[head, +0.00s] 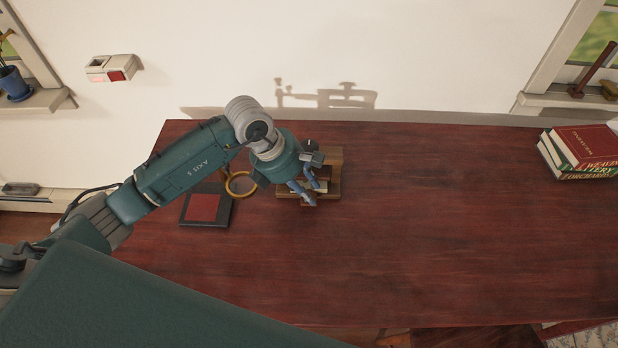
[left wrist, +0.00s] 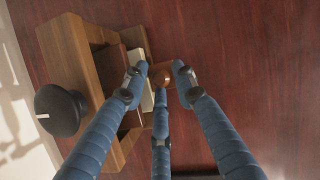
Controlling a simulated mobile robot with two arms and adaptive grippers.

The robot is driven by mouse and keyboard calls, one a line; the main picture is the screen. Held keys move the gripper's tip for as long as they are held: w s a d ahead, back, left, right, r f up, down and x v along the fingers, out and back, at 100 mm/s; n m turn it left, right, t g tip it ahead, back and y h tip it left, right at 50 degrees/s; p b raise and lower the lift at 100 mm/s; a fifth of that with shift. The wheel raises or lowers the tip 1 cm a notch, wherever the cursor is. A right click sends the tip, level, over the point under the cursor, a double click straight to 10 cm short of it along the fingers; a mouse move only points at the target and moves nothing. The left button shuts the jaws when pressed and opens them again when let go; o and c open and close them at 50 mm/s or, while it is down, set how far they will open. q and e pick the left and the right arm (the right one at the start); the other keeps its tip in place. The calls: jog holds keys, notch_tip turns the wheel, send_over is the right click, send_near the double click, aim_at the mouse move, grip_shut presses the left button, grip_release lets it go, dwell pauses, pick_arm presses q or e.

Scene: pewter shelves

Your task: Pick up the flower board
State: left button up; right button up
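A wooden rack (head: 333,157) stands on the dark red table, partly behind my left gripper (head: 303,191). In the left wrist view the rack (left wrist: 70,50) holds a brown upright piece (left wrist: 112,68) and a cream one (left wrist: 142,43). No flower pattern shows, so I cannot tell which piece is the flower board. My left gripper (left wrist: 160,78) has three blue fingers, their tips apart around a small brown block (left wrist: 160,78) beside the rack. I cannot tell whether they press on it. My right gripper is not in view.
A black round knob (left wrist: 60,110) sits at the rack's side. A yellow ring (head: 240,184) and a black pad with a red square (head: 203,207) lie left of the rack. Stacked books (head: 580,150) stand at the right edge. The table's middle (head: 440,220) is clear.

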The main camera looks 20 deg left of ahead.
pick_arm(q)
grip_shut()
jog(key=shift+r, duration=0.1)
